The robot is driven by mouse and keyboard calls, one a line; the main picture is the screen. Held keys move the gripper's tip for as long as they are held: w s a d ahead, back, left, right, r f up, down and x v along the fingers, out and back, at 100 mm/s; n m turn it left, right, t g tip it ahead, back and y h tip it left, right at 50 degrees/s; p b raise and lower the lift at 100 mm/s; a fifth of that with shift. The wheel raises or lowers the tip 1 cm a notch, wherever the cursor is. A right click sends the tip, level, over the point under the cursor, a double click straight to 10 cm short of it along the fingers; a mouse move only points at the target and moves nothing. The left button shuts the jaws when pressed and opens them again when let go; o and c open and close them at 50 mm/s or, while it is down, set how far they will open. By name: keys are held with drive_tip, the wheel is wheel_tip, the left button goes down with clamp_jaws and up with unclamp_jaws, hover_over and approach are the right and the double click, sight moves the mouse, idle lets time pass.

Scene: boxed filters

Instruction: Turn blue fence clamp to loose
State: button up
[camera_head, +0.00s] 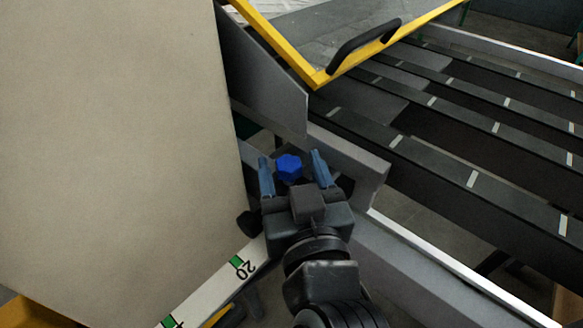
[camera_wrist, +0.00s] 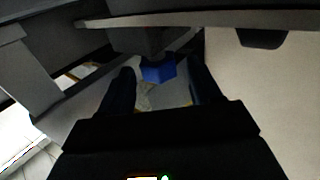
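The blue fence clamp (camera_head: 289,167) is a small faceted blue knob below the grey angled fence plate in the head view. It also shows in the wrist view (camera_wrist: 158,70), near the upper middle, just beyond and between the fingertips. My gripper (camera_head: 295,170) is open, with one blue-grey finger on each side of the clamp. In the wrist view my gripper (camera_wrist: 162,82) shows its two dark fingers apart, with a gap between them and the knob. I see no contact with the clamp. Which way the clamp is set cannot be told.
A large beige panel (camera_head: 110,130) stands close on the left. A yellow-framed guard (camera_head: 315,78) with a black handle (camera_head: 363,46) is above. A grey rail (camera_head: 350,165) lies just right of my gripper. Dark slatted bed (camera_head: 440,125) fills the right. A scale strip (camera_head: 225,275) runs below.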

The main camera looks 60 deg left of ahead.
drive_tip(key=c, duration=1)
drive_tip(key=shift+w+f+g+b, duration=0.2)
drive_tip(key=shift+f+g+b, duration=0.1)
drive_tip(key=shift+b, duration=0.75)
drive_tip(key=shift+r+n+g+y+b, duration=0.2)
drive_tip(key=shift+n+g+y+b, duration=0.1)
drive_tip(key=shift+n+g+b, duration=0.5)
drive_tip(key=o, duration=1)
drive_tip(key=shift+s, duration=0.1)
drive_tip(key=shift+o, duration=0.2)
drive_tip(key=b+v, duration=0.1)
drive_tip(key=v, duration=0.7)
